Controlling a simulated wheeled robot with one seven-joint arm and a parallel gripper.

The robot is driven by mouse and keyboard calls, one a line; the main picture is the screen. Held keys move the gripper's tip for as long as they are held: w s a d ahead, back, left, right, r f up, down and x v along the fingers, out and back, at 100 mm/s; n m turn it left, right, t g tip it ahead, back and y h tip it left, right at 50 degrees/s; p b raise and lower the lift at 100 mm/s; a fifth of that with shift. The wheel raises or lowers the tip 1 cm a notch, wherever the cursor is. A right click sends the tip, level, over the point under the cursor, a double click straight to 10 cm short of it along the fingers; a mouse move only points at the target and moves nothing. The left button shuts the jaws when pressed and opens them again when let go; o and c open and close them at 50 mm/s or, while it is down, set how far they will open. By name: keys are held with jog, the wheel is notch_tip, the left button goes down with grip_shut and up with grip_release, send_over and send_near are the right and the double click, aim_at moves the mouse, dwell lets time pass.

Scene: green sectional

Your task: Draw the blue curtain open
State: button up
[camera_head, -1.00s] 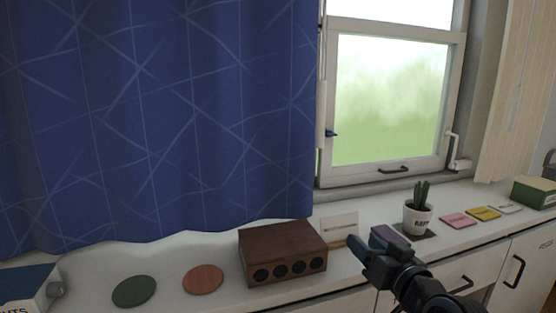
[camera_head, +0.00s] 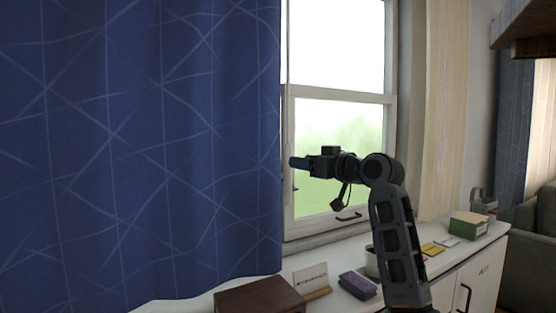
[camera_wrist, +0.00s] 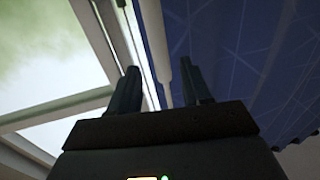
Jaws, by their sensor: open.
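The blue curtain (camera_head: 140,150) with pale crossing lines hangs over the left half of the head view. Its right edge runs down beside the window (camera_head: 338,130). My gripper (camera_head: 293,162) is raised in front of the window, pointing left, with its tip close to that edge. In the wrist view my open gripper (camera_wrist: 160,88) has nothing held between its two fingers. The curtain (camera_wrist: 240,50) fills the right side there, behind and beyond the right finger. A pale upright strip (camera_wrist: 153,40) shows between the fingers. I cannot tell whether a finger touches the cloth.
On the white sill counter below stand a brown wooden box (camera_head: 260,297), a small card on a stand (camera_head: 311,280), a purple case (camera_head: 357,285) and a green box (camera_head: 468,225). A beige curtain (camera_head: 440,110) hangs to the right. A sofa (camera_head: 535,240) is at far right.

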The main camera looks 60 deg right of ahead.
aim_at(287, 159)
jog(key=p+x, duration=0.1)
jog(key=x, duration=0.6)
jog(key=shift+f, duration=0.1)
jog(key=shift+s, duration=0.1)
grip_shut()
dwell(0.4)
